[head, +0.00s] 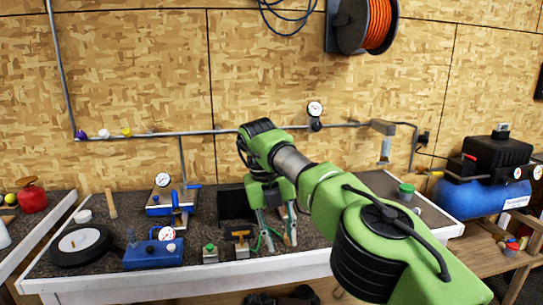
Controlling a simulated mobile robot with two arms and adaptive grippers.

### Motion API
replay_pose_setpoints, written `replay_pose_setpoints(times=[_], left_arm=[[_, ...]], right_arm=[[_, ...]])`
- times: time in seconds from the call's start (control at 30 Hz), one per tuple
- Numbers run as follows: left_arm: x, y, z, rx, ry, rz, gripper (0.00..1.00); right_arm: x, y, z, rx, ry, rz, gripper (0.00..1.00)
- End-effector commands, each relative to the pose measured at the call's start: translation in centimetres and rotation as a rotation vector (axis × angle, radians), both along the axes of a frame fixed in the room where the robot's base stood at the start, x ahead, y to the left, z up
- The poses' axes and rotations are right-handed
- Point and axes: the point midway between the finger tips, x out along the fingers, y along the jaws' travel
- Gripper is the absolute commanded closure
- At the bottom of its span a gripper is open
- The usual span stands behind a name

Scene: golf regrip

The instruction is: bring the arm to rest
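My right arm, green with black joints, comes in from the lower right and reaches over the workbench (225,268). My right gripper (279,236) points down over the front middle of the bench, in front of a black bin (235,205). Its two fingers stand apart, and I see nothing clearly held between them. Small green and tan items show close to the fingertips; whether they touch cannot be told. The forearm hides part of the bench to the right. My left gripper is not in view.
Left of the gripper stand a valve block (210,253), a blue gauge box (154,252) and a black wheel (80,244). A green-lidded jar (406,191) and a blue compressor (470,198) are at right. A hose reel (365,25) hangs above.

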Motion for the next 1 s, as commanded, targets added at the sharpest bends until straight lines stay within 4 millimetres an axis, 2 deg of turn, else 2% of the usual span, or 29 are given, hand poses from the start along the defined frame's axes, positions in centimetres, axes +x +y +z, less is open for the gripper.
replay_pose_setpoints(times=[0.03,0.13,0.37,0.57,0.67,0.8,0.87,0.93,1.0], left_arm=[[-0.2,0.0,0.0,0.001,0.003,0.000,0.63],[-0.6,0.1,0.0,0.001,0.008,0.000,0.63],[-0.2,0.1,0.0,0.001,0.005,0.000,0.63],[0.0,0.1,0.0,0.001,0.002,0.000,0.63],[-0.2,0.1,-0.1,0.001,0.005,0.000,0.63],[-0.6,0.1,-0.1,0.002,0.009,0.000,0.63],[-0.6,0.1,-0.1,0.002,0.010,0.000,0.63],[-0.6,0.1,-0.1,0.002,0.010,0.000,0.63],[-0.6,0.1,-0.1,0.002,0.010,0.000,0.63]], right_arm=[[-0.1,0.5,-1.0,0.024,0.014,0.006,0.72],[-0.3,1.4,-2.3,0.066,0.031,0.018,0.72],[-1.1,4.3,-6.3,0.202,0.086,0.043,0.72],[-2.8,8.7,-11.4,0.408,0.164,0.051,0.72],[-4.2,11.8,-14.7,0.568,0.216,0.027,0.72],[-6.7,17.7,-19.7,0.910,0.305,-0.101,0.72],[-7.3,19.9,-21.4,1.072,0.334,-0.207,0.72],[-7.4,21.3,-23.3,1.241,0.352,-0.364,0.72],[-7.0,21.6,-25.5,1.382,0.354,-0.553,0.72]])
